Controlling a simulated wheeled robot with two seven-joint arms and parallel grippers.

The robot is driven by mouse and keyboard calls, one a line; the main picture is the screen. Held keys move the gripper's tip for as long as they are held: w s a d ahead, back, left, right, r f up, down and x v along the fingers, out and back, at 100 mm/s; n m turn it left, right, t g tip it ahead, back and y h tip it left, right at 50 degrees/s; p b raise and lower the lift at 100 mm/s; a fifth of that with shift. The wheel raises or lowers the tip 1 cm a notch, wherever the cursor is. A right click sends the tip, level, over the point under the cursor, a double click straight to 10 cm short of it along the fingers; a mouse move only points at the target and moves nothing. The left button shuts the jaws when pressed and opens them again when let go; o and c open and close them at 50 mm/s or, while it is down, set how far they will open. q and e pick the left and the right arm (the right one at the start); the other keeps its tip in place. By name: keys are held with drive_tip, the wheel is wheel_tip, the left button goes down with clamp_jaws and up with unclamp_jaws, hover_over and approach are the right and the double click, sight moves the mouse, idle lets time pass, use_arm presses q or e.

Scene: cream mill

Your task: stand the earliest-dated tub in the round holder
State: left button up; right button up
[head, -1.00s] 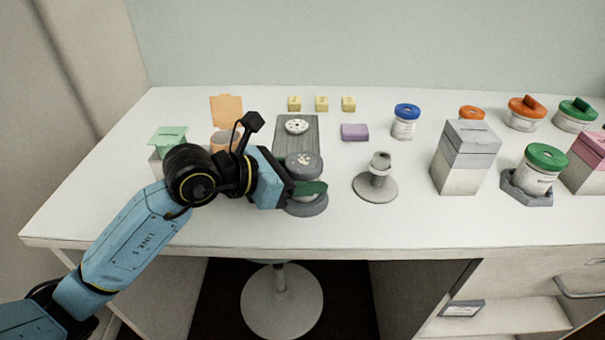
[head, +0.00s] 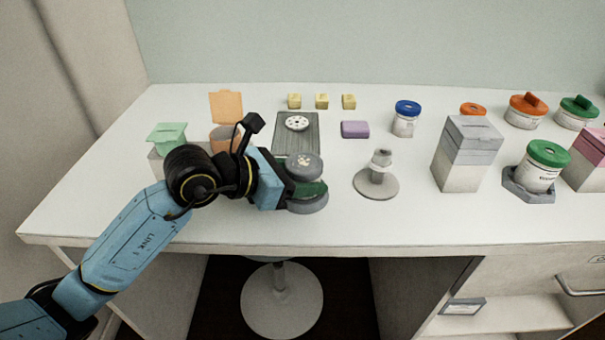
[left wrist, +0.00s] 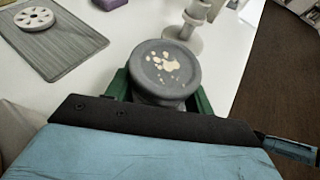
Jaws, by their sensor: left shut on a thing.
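My left gripper (left wrist: 162,92) is shut on a dark grey waisted piece, which has a round cap (left wrist: 166,68) with cream spots on top. In the head view its cap (head: 304,165) shows above the green fingers and its wide foot (head: 308,204) below them, upright at the desk. A blue-lidded tub (head: 405,125) stands at the back. A green-lidded tub (head: 541,174) sits in a grey angular holder (head: 528,196). Orange-lidded (head: 526,112) and green-lidded (head: 577,113) tubs stand at the back right. Dates are too small to read. My right gripper is out of view.
A grey board (head: 297,128) carries a white holed disc (head: 297,123). A grey post on a round foot (head: 376,183) and a tall grey box (head: 466,160) stand to the right. A purple block (head: 355,129) and yellow blocks (head: 321,101) lie behind. The front middle is clear.

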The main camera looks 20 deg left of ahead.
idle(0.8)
use_arm(q)
drive_tip(key=o, duration=1.3)
drive_tip(key=shift+s+a+r, duration=0.1)
drive_tip(key=shift+s+a, duration=0.15)
drive_tip(key=v, duration=1.1)
drive_tip(key=shift+v, duration=0.8)
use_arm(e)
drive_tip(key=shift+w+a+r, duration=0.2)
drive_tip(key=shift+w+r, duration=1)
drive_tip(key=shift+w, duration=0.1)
use_arm(q)
drive_tip(key=shift+s, duration=0.1)
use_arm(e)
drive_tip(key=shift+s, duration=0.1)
